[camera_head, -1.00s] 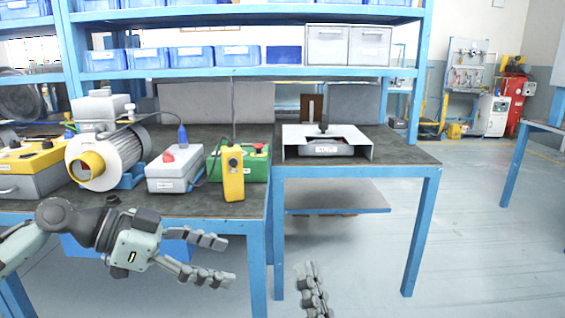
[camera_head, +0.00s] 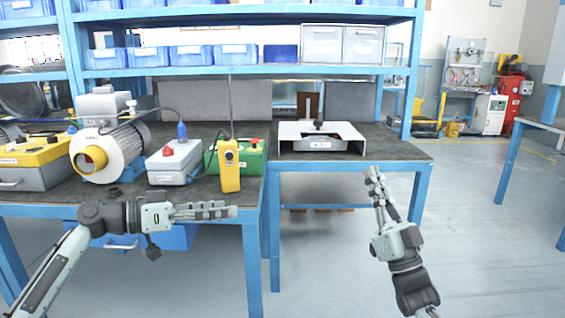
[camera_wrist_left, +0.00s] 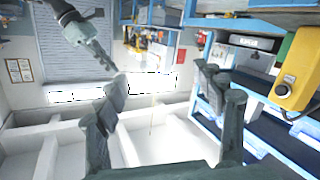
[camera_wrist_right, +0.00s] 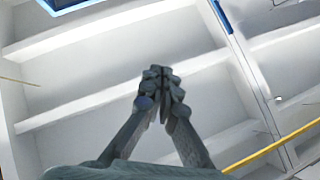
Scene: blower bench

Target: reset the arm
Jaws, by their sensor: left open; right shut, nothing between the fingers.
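My left gripper (camera_head: 236,211) is in front of the left bench, a little below the top's front edge, pointing right. Its fingers overlap in the head view, but the left wrist view shows them spread apart (camera_wrist_left: 160,92) with nothing between them. My right gripper (camera_head: 372,172) stands in front of the right bench, fingers pointing up, near the bench's front edge in the picture. In the right wrist view its fingertips (camera_wrist_right: 160,80) meet, with nothing held. My right arm also shows at the top left of the left wrist view (camera_wrist_left: 85,35).
The left bench carries a motor blower (camera_head: 110,150), a grey box with a red button (camera_head: 173,165), a yellow pendant (camera_head: 229,168) and a green box (camera_head: 253,160). A white-covered device (camera_head: 320,137) sits on the right bench (camera_head: 405,150). Open floor (camera_head: 480,240) lies to the right.

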